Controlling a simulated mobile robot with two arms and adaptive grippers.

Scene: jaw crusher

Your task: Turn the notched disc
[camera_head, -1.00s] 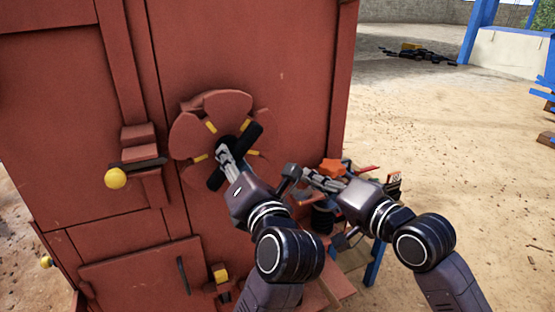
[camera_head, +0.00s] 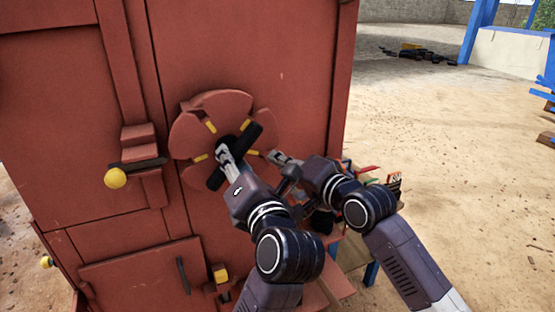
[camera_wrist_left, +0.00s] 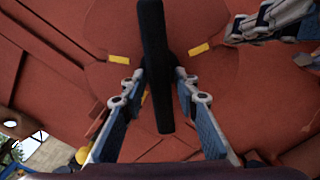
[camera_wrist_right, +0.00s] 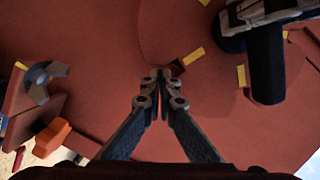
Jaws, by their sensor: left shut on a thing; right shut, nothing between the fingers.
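The notched disc (camera_head: 208,106) is a red, lobed wheel with yellow marks on the red machine's face. A black bar handle (camera_head: 247,139) crosses its middle at a slant. It also shows in the left wrist view (camera_wrist_left: 156,60) and the right wrist view (camera_wrist_right: 266,75). My left gripper (camera_head: 223,150) is shut on the black bar, with one finger on each side. My right gripper (camera_head: 273,155) is shut and empty at the disc's right edge. In the right wrist view its fingertips (camera_wrist_right: 160,76) meet beside a small dark notch (camera_wrist_right: 178,66) near a yellow mark.
A lever with a yellow knob (camera_head: 115,178) sticks out left of the disc. A small hatch with a dark handle (camera_head: 183,275) is below. A cluttered stand (camera_head: 372,270) is partly hidden behind my right arm. Open sandy ground (camera_head: 460,150) lies to the right.

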